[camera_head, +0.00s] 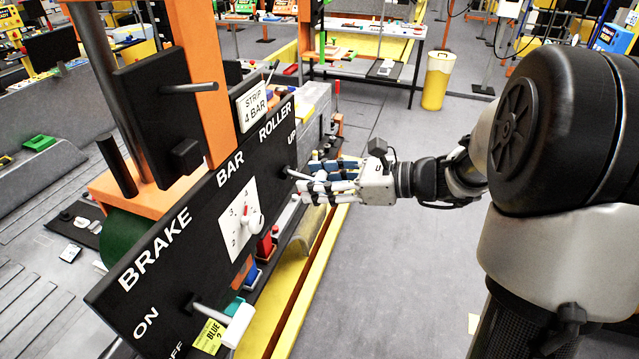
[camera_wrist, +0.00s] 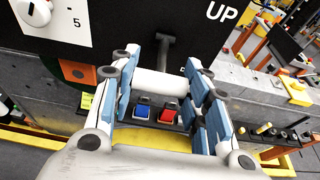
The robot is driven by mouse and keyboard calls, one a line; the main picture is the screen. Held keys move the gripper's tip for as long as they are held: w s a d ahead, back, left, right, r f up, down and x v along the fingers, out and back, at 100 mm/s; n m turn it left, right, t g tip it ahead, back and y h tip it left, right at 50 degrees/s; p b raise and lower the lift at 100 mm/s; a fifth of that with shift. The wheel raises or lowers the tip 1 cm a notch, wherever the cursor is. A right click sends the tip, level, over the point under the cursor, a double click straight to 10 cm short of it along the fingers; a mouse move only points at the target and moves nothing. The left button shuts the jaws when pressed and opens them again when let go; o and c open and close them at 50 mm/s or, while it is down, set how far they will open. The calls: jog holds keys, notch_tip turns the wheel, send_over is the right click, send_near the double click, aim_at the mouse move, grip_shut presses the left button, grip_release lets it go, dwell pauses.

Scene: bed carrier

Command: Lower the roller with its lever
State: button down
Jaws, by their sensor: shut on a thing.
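The roller lever is on the black panel (camera_head: 200,215), below the words ROLLER and UP. Its short rod (camera_head: 296,174) comes out of the panel toward my gripper (camera_head: 316,181). In the wrist view the lever's white handle (camera_wrist: 160,82) lies crosswise between the blue-padded fingers of my gripper (camera_wrist: 172,88), with its dark stem (camera_wrist: 166,45) behind it. My gripper is shut on the handle. In the head view the fingers hide most of the handle. The roller itself cannot be clearly told.
The white BAR dial (camera_head: 248,221) and the brake lever's white handle (camera_head: 238,325) are on the same panel, toward the lower left. A yellow rail (camera_head: 308,285) runs below. A blue block (camera_wrist: 142,111) and a red block (camera_wrist: 167,116) lie beneath my gripper. The floor at right is clear.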

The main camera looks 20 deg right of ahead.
jog(key=c, duration=0.9)
grip_release()
jog(key=shift+f, duration=0.1)
jog(key=v, duration=1.2)
jog(key=shift+w, duration=0.1)
